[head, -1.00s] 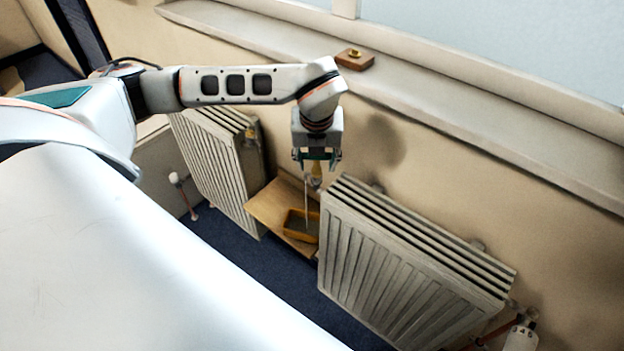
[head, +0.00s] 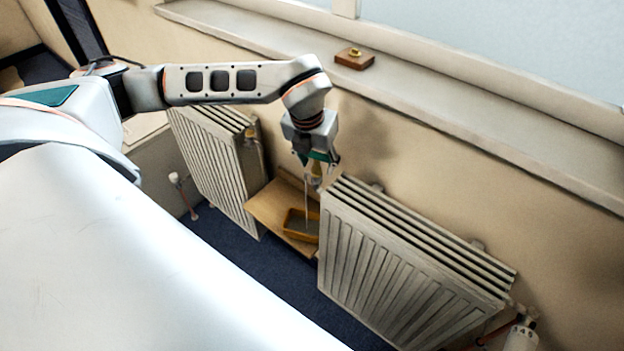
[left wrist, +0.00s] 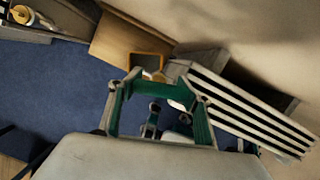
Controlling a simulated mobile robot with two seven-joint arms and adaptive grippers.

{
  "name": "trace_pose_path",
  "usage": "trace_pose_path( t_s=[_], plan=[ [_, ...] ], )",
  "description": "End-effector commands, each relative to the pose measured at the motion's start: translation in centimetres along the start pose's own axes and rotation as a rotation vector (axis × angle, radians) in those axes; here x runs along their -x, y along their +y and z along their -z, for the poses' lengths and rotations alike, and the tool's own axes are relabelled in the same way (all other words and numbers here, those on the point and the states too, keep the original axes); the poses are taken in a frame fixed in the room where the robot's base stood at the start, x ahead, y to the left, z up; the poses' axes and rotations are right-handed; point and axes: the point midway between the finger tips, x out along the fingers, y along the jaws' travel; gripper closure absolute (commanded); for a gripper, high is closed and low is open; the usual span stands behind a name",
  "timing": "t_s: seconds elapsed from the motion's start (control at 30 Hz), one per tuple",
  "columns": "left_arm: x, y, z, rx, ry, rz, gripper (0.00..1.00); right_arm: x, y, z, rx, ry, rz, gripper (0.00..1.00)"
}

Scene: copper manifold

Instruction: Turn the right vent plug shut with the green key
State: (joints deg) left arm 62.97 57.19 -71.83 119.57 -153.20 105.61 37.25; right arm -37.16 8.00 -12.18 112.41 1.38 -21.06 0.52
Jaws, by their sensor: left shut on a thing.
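My left gripper (head: 318,162) is at the upper left corner of the right radiator (head: 410,265), over the brass right vent plug (head: 317,174). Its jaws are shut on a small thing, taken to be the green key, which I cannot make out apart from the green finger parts. A thin pale stream (head: 307,205) runs down from the vent into a yellow-orange tray (head: 290,228). In the left wrist view the green fingers (left wrist: 160,105) stand by the end of the radiator (left wrist: 250,110). The plug is hidden there. My right gripper is out of view.
The left radiator (head: 215,170) has its own brass vent plug (head: 250,134). The tray stands on a wooden board (head: 266,208) between the radiators. A wooden block with a brass piece (head: 354,60) sits on the windowsill above. Blue carpet (head: 240,265) is clear in front.

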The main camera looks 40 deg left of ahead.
Motion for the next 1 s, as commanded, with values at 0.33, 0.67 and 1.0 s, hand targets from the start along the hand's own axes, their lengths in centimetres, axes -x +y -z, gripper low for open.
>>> trace_pose_path(
  t_s=[0.33,0.67,1.0],
  plan=[
    [-0.2,0.1,0.2,-0.05,0.007,0.011,0.73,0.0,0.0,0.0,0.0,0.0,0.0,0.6],
    [0.1,0.0,0.1,-0.122,0.006,0.032,0.73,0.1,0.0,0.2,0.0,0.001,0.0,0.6],
    [1.5,0.0,-0.4,-0.121,0.002,0.033,0.83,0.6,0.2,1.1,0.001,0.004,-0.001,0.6]
  ],
)
